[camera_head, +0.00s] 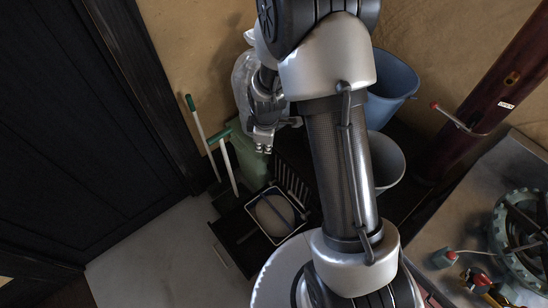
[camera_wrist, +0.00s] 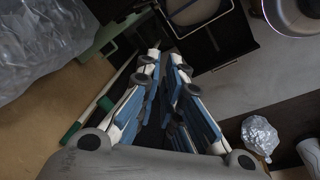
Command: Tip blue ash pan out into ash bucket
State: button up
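A square pan (camera_head: 262,232) with a pale rim, a beige inside and a dark blue bar across it lies low on the dark floor area in the head view. I take it as the ash pan, though little blue shows. It shows partly at the top of the wrist view (camera_wrist: 203,17). A grey bucket (camera_head: 390,160) stands right of my arm, partly hidden by it, with a blue bucket (camera_head: 395,88) behind it. I cannot tell which is the ash bucket. My gripper (camera_head: 263,148) is above and behind the pan, apart from it. Its fingers (camera_wrist: 165,57) are slightly apart and look empty.
Green-and-white handled tools (camera_head: 225,160) lean near the dark door (camera_head: 90,110). A clear plastic bag (camera_wrist: 45,45) lies close left of my gripper. A stove burner (camera_head: 525,230) is on the right worktop. The wrist view also shows crumpled foil (camera_wrist: 260,136) and a round metal vessel (camera_wrist: 300,15).

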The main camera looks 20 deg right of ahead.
jog(key=s+f+n+g+p, duration=0.1)
jog(key=s+f+n, duration=0.35)
jog(key=f, duration=0.75)
jog(key=s+f+n+p, duration=0.2)
jog(key=s+f, duration=0.5)
jog(key=f, duration=0.4)
jog(key=s+f+n+g+p, duration=0.1)
jog(key=s+f+n, duration=0.35)
jog(key=f, duration=0.75)
jog(key=shift+m, duration=0.7)
jog(key=f+b, duration=0.2)
jog(key=f, duration=0.3)
jog(key=s+f+b, duration=0.1)
jog(key=f+b, duration=0.1)
jog(key=f, duration=0.4)
jog(key=f+b, duration=0.2)
jog(key=f, duration=0.4)
jog(key=shift+s+f, duration=0.1)
jog(key=shift+s, duration=0.15)
grip_shut()
jog(key=shift+r, duration=0.2)
jog(key=shift+r+p, duration=1.7)
jog(key=shift+r, duration=0.7)
